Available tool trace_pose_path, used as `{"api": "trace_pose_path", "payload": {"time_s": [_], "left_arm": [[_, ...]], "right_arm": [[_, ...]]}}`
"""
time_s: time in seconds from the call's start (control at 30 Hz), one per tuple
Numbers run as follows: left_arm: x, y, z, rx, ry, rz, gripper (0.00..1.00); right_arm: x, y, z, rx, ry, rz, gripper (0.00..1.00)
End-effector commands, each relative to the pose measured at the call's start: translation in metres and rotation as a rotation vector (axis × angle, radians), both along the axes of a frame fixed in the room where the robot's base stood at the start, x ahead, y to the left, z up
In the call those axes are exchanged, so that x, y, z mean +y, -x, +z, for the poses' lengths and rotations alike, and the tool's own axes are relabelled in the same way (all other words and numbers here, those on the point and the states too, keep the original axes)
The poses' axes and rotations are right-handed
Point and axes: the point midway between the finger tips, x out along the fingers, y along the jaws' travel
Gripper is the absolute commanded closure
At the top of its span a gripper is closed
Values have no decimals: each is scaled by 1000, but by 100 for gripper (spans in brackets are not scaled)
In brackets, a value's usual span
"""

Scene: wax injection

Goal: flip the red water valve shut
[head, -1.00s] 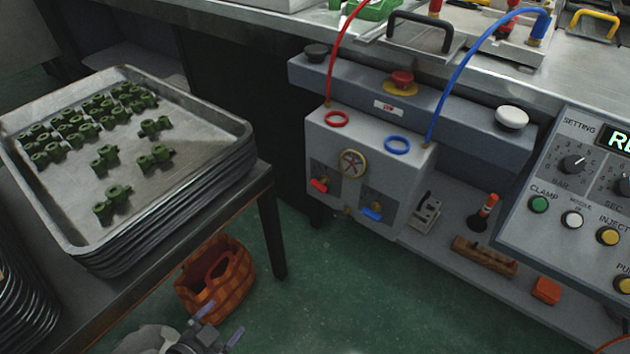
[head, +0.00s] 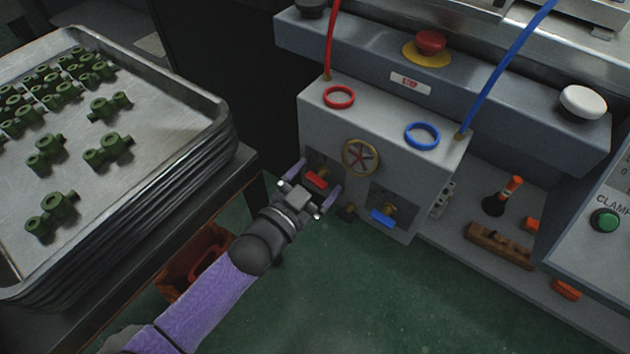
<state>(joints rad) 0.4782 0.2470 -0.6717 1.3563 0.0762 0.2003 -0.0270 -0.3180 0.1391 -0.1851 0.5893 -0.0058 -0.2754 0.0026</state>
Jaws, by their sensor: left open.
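The red water valve (head: 317,179) has a red lever on the left of the front face of the grey box (head: 345,126). My left gripper (head: 317,200) is open, with its two fingers on either side of the red lever. I cannot tell whether they touch it. The gripper hides the lower part around the valve. The blue valve (head: 383,217) sits to the right on the same face, with its lever lying sideways. My right gripper is not in view.
A brass handwheel (head: 361,157) sits between the valves. A red hose (head: 332,45) and a blue hose (head: 503,70) rise from the box. A stack of trays (head: 205,148) with green parts stands left. A red stop button (head: 430,43) is above.

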Motion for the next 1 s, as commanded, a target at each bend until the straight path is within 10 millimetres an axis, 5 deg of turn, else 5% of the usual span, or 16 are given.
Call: {"api": "trace_pose_path", "payload": {"time_s": [0.23,0.7,1.0], "left_arm": [[-1,-1,1,0,0,0,3],[0,-1,0,1,-1,0,97],[0,-1,1,172,233,0,97]], "right_arm": [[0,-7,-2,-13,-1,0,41],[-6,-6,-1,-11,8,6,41],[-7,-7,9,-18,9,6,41]]}}
